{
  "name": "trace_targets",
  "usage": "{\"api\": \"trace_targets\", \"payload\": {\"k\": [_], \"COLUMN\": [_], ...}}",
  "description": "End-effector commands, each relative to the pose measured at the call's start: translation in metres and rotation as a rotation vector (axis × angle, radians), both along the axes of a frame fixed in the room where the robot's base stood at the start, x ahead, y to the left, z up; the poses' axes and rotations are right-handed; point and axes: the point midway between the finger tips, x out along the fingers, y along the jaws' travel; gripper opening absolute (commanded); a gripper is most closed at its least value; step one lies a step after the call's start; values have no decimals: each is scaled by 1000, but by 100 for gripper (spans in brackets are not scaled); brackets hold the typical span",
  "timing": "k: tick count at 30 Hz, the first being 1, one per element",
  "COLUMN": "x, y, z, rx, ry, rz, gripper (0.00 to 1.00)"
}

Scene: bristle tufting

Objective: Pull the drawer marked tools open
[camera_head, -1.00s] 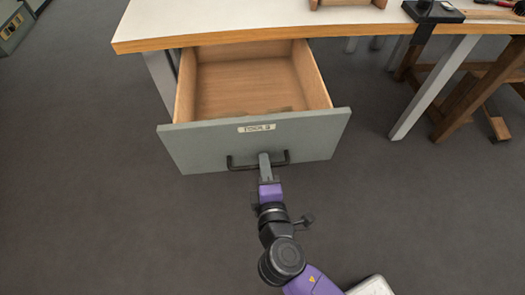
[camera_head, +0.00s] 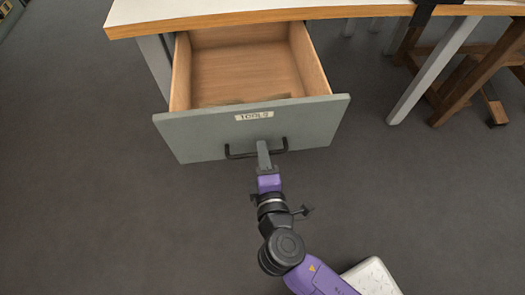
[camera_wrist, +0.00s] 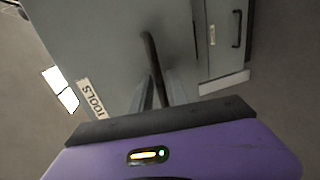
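The grey drawer front (camera_head: 205,137) carries a label reading TOOLS (camera_head: 254,116); the label also shows in the wrist view (camera_wrist: 91,99). The drawer stands well out from under the bench top, and its wooden inside (camera_head: 240,72) looks empty. Its dark bar handle (camera_head: 236,154) runs across the front below the label. My gripper (camera_head: 263,150) reaches the handle from the near side. In the wrist view the handle bar (camera_wrist: 150,55) runs between my two fingers (camera_wrist: 157,92), which look closed on it. The exact finger contact is partly hidden.
The bench top (camera_head: 250,8) with a wooden edge lies above the drawer. A grey bench leg (camera_head: 432,70) and a brown wooden stand (camera_head: 470,70) are at the right. Another handled grey front (camera_wrist: 222,35) shows in the wrist view. The floor around my arm is clear.

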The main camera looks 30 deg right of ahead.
Motion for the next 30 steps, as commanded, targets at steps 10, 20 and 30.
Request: {"api": "trace_targets", "payload": {"k": [10, 20, 30], "x": [-51, -68, -68], "y": [17, 22, 22], "z": [11, 14, 14], "rx": [0, 0, -1], "ry": [3, 1, 1], "rz": [2, 0, 0], "gripper": [20, 20, 20]}}
